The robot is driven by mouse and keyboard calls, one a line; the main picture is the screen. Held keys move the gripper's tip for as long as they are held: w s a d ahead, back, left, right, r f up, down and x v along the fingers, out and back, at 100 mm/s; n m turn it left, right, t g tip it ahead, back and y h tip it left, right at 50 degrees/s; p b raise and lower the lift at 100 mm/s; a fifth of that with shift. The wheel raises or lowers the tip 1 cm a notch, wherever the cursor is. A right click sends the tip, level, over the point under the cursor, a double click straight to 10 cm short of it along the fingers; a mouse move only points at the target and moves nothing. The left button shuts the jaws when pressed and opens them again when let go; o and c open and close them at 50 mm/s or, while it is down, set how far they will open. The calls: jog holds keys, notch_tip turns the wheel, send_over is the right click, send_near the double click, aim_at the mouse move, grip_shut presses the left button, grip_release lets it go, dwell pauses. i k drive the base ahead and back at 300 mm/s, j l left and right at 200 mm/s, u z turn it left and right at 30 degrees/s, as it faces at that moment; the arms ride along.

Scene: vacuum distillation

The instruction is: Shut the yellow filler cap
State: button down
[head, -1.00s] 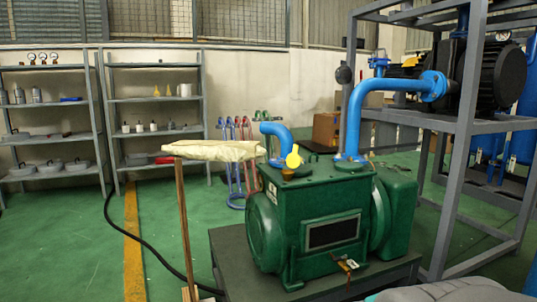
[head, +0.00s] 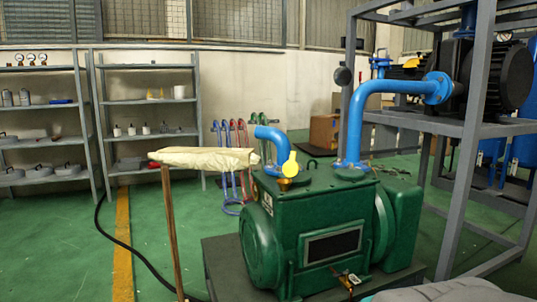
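The yellow filler cap (head: 290,165) is on top of the green pump (head: 335,215), near its left end. It stands tipped up above a small brass-coloured filler neck (head: 286,183), so it looks open. The blue bent pipe (head: 272,137) rises just behind it.
The pump sits on a dark low table (head: 222,272). A grey steel frame (head: 468,170) with a motor blocks the right. Green floor is open at left.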

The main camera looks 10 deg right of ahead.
aim_at(290, 169)
jog(key=i+j+z, duration=0.35)
jog(key=j, duration=0.25)
jog(key=i+j+z, duration=0.4)
jog(key=j, duration=0.25)
